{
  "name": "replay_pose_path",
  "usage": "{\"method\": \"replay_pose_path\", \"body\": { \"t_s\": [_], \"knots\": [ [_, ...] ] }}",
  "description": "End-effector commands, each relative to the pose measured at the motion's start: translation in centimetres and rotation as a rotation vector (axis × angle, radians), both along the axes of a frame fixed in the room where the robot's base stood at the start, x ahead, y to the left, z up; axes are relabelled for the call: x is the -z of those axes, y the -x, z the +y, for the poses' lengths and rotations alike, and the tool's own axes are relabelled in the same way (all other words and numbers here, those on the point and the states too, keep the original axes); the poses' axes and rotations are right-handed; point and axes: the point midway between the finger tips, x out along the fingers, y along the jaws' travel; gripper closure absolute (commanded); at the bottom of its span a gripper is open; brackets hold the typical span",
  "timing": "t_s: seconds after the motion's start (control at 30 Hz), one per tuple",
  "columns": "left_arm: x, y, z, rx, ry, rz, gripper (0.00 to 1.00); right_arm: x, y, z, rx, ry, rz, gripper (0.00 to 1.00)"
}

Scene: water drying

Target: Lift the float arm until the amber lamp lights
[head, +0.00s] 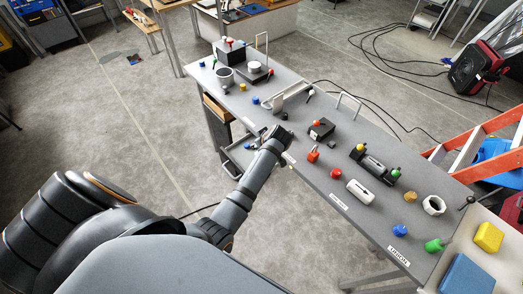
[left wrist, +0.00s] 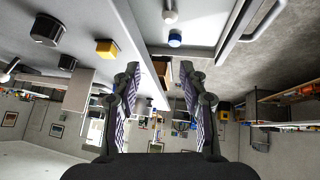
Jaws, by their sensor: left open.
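The long grey bench (head: 335,165) carries many small fittings. I cannot tell for certain which fitting is the float arm. A smaller yellow piece (head: 242,87) stands farther back. My left gripper (head: 280,133) is at the bench's near edge, small and partly hidden by its wrist. In the left wrist view its two fingers (left wrist: 160,80) are spread apart with nothing between them. My right gripper is not in view.
An open drawer (head: 240,155) juts below the bench. An orange ladder (head: 480,145) stands at right.

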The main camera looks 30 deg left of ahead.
Motion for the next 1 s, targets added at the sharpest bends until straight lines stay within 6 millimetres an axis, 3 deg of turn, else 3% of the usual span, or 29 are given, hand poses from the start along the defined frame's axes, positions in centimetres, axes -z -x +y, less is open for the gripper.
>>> {"method": "replay_pose_path", "body": {
  "t_s": [0.1,0.23,0.77,0.87,1.0],
  "knots": [
    [-2.0,-0.1,0.1,-0.001,0.000,-0.003,0.57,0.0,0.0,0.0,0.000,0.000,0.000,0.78],
    [-3.0,0.0,0.1,0.000,0.000,-0.002,0.57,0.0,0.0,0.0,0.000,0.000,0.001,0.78],
    [-3.1,0.1,0.1,0.004,0.000,0.003,0.57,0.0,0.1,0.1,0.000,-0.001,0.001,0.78],
    [-2.3,2.3,0.3,0.068,-0.003,0.052,0.57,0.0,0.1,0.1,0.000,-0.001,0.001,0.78],
    [-1.2,8.2,0.3,0.295,-0.012,0.184,0.57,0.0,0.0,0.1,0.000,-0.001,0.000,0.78]
  ]
}}
